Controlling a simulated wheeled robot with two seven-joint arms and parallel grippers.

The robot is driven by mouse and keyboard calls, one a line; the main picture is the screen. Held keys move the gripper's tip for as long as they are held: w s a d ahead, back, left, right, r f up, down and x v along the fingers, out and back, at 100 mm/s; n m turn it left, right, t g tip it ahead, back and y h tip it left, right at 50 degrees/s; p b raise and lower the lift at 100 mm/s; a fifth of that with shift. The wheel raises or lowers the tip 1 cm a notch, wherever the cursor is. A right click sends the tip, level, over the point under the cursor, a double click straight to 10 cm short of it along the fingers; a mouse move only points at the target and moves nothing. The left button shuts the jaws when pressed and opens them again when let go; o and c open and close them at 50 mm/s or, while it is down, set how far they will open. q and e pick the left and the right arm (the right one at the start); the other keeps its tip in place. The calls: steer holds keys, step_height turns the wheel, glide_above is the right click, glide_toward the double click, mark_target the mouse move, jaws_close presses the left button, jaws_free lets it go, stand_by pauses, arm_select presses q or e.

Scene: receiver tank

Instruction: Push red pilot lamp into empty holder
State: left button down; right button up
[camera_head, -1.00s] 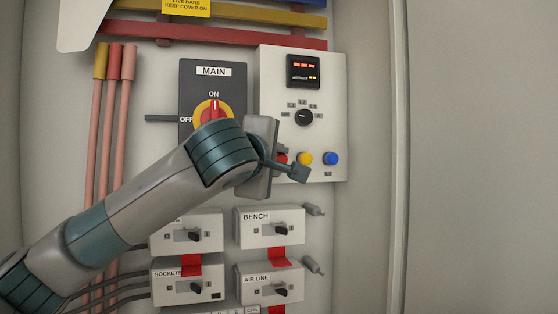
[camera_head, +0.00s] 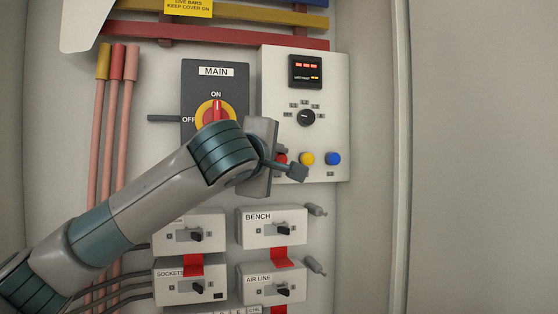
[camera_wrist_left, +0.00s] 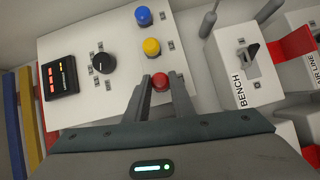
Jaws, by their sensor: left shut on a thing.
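The red pilot lamp (camera_wrist_left: 160,82) is between the fingertips of my left gripper (camera_wrist_left: 160,86) in the left wrist view. In the head view only a small red part of the lamp (camera_head: 282,157) shows behind the fingers. My left gripper (camera_head: 289,161) is shut on the lamp at the lower left of the white control panel (camera_head: 330,105). The lamp lines up with the yellow lamp (camera_head: 307,159) and the blue lamp (camera_head: 333,159). The holder is hidden behind the red lamp and fingers, so I cannot tell how deep the lamp sits. My right gripper is not in view.
The panel also carries a display (camera_head: 305,71) and a black knob (camera_head: 306,118). The MAIN switch (camera_head: 215,112) is left of my wrist. The BENCH box (camera_head: 271,227) stands out just below. Coloured bars (camera_head: 230,35) cross above.

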arm_select(q)
steer(key=shift+a, duration=0.1)
steer(key=c, duration=1.5)
jaws_free()
steer(key=shift+w, duration=0.15)
steer(key=shift+o, duration=0.3)
steer(key=shift+w, duration=0.1)
steer(key=shift+s, duration=0.2)
